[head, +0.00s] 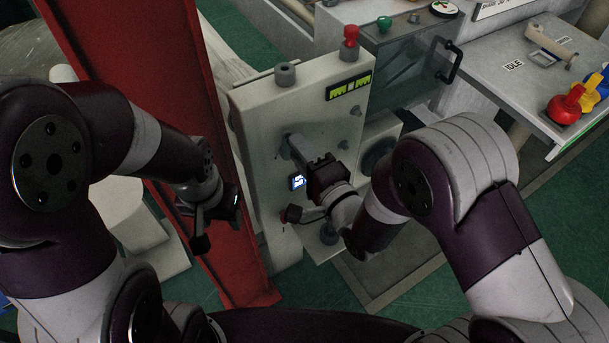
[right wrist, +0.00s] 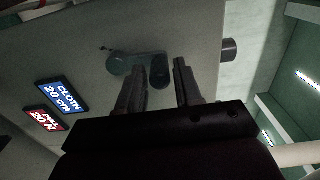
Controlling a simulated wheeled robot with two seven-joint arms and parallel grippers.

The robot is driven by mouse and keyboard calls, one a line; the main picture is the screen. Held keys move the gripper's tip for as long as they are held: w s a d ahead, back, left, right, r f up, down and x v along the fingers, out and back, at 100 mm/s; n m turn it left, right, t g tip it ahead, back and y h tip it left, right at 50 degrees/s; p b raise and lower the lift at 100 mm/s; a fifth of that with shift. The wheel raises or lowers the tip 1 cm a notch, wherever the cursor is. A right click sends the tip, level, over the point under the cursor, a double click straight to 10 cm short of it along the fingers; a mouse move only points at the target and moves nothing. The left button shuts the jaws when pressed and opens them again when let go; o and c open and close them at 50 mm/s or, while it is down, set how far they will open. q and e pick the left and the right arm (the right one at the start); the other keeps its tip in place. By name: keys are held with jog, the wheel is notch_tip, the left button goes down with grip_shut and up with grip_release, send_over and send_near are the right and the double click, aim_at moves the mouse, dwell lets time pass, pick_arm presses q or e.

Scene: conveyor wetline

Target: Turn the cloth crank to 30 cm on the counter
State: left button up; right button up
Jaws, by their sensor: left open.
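The cloth crank (right wrist: 138,66), a dark grey arm with rounded ends, sits on the front of the pale machine panel (right wrist: 190,25). My right gripper (right wrist: 160,72) is open in front of it. The crank's right end shows between the two fingers, and the left finger overlaps its middle; contact cannot be told. The blue counter (right wrist: 62,96) reads "CLOTH 20 cm"; it also shows, partly hidden by my gripper, in the head view (head: 297,182). In the head view my right gripper (head: 300,150) reaches the panel. My left gripper (head: 218,222) is open and empty by the red post.
A red sign (right wrist: 45,118) reading "PULL 20 N" sits beside the counter. A red post (head: 190,130) stands left of the machine. A red-topped knob (head: 350,37) is on top. A grey bench (head: 490,75) with an "IDLE" label lies to the right.

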jog(key=shift+o, duration=0.6)
jog(key=shift+s, duration=0.1)
jog(key=v, duration=0.7)
jog(key=shift+p, duration=0.35)
notch_tip(320, 180, down, 9)
jog(key=s+d+n+g+h, duration=0.1)
jog(key=d+n+g+h, duration=0.1)
jog(key=n+g+h, duration=0.3)
jog(key=s+d+n+g+h+p, duration=0.3)
jog(key=s+d+n+g+h, duration=0.15)
jog(key=d+n, duration=0.2)
jog(key=s+d+r+g+h+p, duration=0.1)
jog(key=d+r+g+p, duration=0.2)
jog(key=d+r, duration=0.6)
notch_tip(320, 180, up, 3)
jog(key=shift+d+f+g+p, duration=0.1)
jog(key=shift+d+g+p, duration=0.25)
jog(key=shift+d+p, duration=0.05)
